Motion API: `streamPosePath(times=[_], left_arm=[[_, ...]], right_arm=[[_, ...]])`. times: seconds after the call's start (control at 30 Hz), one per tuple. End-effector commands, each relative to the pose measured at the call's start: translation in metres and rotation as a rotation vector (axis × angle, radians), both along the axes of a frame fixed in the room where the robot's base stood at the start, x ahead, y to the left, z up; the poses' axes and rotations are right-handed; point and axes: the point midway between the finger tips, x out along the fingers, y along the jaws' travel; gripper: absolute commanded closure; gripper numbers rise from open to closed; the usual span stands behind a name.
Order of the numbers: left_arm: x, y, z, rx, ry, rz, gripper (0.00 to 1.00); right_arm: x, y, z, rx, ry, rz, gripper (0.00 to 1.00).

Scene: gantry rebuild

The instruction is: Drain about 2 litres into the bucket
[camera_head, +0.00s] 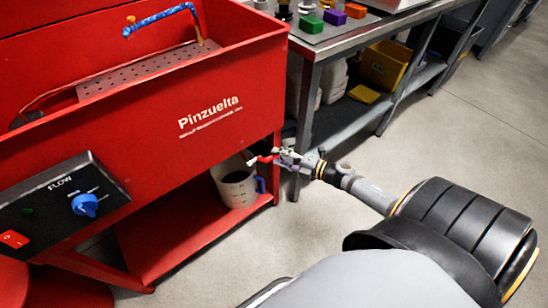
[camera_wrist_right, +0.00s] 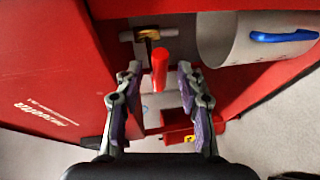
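A red parts washer (camera_head: 215,80) marked "Pinzuelta" stands at the left. A pale bucket (camera_head: 236,190) with a blue handle is on its lower shelf; the bucket also shows in the right wrist view (camera_wrist_right: 228,42). I cannot tell how much liquid it holds. A red valve lever (camera_wrist_right: 160,68) with a brass body (camera_wrist_right: 148,34) is on a short pipe beside the bucket in the right wrist view. My right gripper (camera_wrist_right: 158,76) is open, with the lever between its spread fingertips and gaps on both sides. It also shows in the head view (camera_head: 276,157). My left gripper is out of view.
A control box with a blue FLOW knob (camera_head: 85,204) and red switch (camera_head: 14,239) is at the left. A metal bench (camera_head: 335,42) with a lower shelf holding yellow bins (camera_head: 384,65) stands behind. The floor at the right (camera_head: 460,140) is clear.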

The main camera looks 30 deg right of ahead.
Motion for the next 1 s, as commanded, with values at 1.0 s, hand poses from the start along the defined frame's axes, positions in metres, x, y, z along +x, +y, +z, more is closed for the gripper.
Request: streamPosePath(times=[1.0], left_arm=[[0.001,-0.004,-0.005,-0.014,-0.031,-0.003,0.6]], right_arm=[[0.023,0.012,-0.004,0.0,0.001,0.0,1.0]])
